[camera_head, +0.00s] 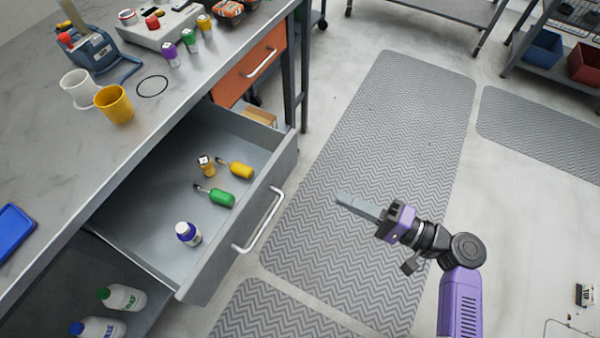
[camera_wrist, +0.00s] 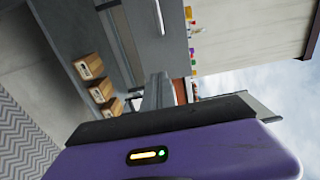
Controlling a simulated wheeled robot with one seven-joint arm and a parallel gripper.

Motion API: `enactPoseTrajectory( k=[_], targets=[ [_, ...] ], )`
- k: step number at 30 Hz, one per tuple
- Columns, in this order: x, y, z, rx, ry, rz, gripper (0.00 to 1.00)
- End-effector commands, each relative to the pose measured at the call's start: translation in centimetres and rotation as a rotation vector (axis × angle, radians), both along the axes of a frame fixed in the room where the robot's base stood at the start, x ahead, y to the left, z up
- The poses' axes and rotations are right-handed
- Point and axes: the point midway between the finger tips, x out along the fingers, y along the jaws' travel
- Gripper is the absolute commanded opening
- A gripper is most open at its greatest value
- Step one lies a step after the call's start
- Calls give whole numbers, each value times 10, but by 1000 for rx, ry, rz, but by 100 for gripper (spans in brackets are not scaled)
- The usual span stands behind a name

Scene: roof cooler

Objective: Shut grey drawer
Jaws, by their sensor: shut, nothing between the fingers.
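The grey drawer (camera_head: 187,277) is pulled out from under the bench in the head view. Its silver bar handle (camera_head: 262,222) is on its front face. Inside lie a yellow-handled tool (camera_head: 240,170), a green-handled tool (camera_head: 220,198), a small orange bottle (camera_head: 206,166) and a white bottle with a purple cap (camera_head: 188,233). My gripper (camera_head: 340,200) is shut and empty, to the right of the drawer front and apart from the handle. In the wrist view, my gripper's fingers (camera_wrist: 158,92) point toward a grey front with a bar handle (camera_wrist: 158,14).
An orange drawer (camera_head: 250,70) sits closed beside the grey one. Cups (camera_head: 115,104) and a blue device (camera_head: 90,48) are on the bench top (camera_head: 40,150). Floor mats (camera_head: 390,110) lie on open floor around my arm.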

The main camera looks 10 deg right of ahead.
Motion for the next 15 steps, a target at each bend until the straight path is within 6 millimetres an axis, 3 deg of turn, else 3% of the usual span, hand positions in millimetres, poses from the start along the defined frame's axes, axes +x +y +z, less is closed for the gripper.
enactPoseTrajectory(
  k=[15],
  targets=[
    [59,77,1,-2,-1,2,0]
  ],
)
